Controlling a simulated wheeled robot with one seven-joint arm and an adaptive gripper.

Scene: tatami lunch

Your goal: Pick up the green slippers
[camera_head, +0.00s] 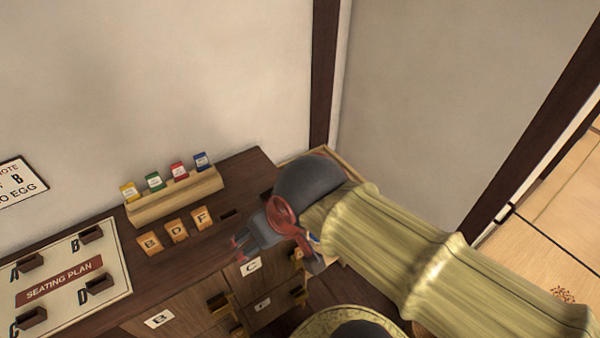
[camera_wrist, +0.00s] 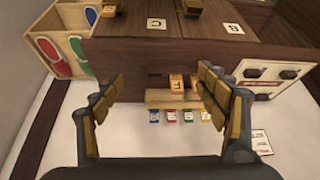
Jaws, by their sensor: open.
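The green slippers (camera_wrist: 79,47) show as a flat green shape in a light wooden rack (camera_wrist: 66,24) at the upper left of the wrist view. I cannot tell whether one or two green slippers show. In the head view my arm hides the rack's contents. My gripper (camera_wrist: 160,76) is open and empty, with the green slippers outside its fingers, to the left in the wrist view. In the head view my gripper (camera_head: 277,252) hangs over the right part of the dark cabinet.
The cabinet (camera_head: 205,250) carries lettered wooden tiles (camera_head: 177,231), a holder (camera_head: 175,196) with small coloured blocks, and a seating plan board (camera_head: 62,278). Drawers with knobs are on its front. Walls stand behind and to the right of the rack.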

